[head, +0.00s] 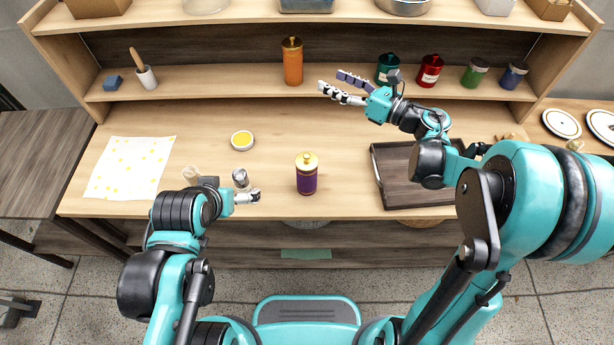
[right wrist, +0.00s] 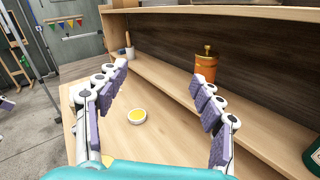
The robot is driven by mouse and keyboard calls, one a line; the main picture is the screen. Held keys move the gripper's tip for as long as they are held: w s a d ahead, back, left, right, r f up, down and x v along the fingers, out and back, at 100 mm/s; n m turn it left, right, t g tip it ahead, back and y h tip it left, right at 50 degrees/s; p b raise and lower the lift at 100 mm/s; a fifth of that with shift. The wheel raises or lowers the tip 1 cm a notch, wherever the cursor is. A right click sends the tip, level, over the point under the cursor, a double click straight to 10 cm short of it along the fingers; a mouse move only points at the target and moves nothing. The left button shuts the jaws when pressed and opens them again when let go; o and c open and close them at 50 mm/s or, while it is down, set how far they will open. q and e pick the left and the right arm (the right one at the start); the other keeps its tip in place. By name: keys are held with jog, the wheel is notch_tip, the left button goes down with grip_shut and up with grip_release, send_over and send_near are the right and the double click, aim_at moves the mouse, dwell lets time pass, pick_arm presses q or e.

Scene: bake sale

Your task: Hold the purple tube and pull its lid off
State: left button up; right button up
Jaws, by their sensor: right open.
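The purple tube (head: 306,182) stands upright near the front middle of the table. Its gold lid (head: 307,160) with a small knob sits on top. My right gripper (head: 335,83) is open and empty, above and behind the tube, near the shelf. Its two spread fingers frame the right wrist view (right wrist: 160,75), where the purple tube does not show. My left gripper (head: 248,190) is low over the table, to the left of the tube and apart from it. Its fingers are partly hidden by my own wrist, so its opening is unclear.
An orange canister (head: 292,62) stands on the shelf behind, with green and red jars (head: 429,71) to the right. A dark tray (head: 394,187) lies right of the tube. A small yellow-filled bowl (head: 242,140) sits left. The table around the tube is clear.

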jog(key=s+f+n+g+b, duration=0.1)
jog(key=s+f+n+g, duration=0.15)
jog(key=f, duration=0.45)
jog(key=s+f+n+g+b, duration=0.1)
jog(key=s+f+n+g, duration=0.2)
jog(key=f, duration=0.4)
jog(key=n+g+h+b, duration=0.1)
jog(key=n+g+h, duration=0.1)
jog(key=n+g, duration=0.3)
send_near(316, 180)
jog(key=w+a+f, duration=0.1)
jog(key=f, duration=0.1)
jog(key=shift+w+a+f+m, duration=0.25)
jog(key=shift+w+a+f, duration=0.1)
jog(key=shift+a, duration=0.05)
jog(key=shift+s+f, duration=0.15)
jog(key=shift+f, duration=0.1)
jog(key=shift+a+f, duration=0.15)
jog(key=shift+a, duration=0.2)
jog(key=b+x, duration=0.3)
jog(key=x, duration=0.4)
jog(key=shift+f, duration=0.15)
jog(key=shift+b+x, duration=0.45)
jog(key=shift+x, duration=0.5)
jog(key=shift+a, duration=0.1)
jog(key=c, duration=0.7)
